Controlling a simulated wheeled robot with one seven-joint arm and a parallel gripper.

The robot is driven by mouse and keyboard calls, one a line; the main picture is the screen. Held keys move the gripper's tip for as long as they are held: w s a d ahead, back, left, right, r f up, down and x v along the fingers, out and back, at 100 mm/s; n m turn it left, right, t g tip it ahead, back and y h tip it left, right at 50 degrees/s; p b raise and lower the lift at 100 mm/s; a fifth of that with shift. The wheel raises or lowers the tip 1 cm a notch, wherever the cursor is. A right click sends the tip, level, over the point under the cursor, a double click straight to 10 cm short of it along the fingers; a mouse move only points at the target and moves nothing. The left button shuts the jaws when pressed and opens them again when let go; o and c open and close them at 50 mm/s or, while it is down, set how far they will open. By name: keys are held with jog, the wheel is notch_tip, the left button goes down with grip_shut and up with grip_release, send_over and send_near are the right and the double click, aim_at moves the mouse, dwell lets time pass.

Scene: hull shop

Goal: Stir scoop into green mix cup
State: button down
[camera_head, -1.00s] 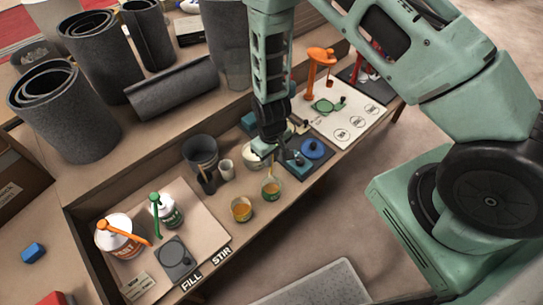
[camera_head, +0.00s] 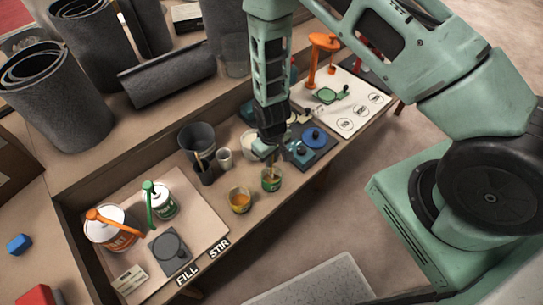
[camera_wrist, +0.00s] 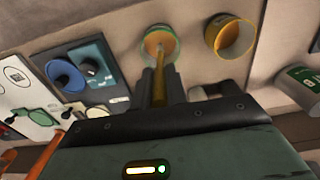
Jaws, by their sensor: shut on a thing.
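The green mix cup (camera_head: 271,184) stands on the bench, with amber liquid inside; it also shows at the top of the wrist view (camera_wrist: 146,57). My gripper (camera_head: 268,150) is above this cup and shut on a thin yellowish stir stick, the scoop (camera_wrist: 159,84). The stick runs from my fingers down into the cup, and its lower end is hidden in the contents. A yellow cup (camera_head: 239,207) with amber liquid stands beside it, to the left in the head view.
A blue device (camera_head: 312,148) is close on the cup's right. A dark bucket (camera_head: 197,137) and a small white cup (camera_head: 224,158) stand behind left. Two pump cans, orange (camera_head: 107,238) and green (camera_head: 165,208), stand by a scale (camera_head: 170,252).

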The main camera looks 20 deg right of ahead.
jog(key=shift+f+b, duration=1.35)
jog(key=shift+f, duration=0.7)
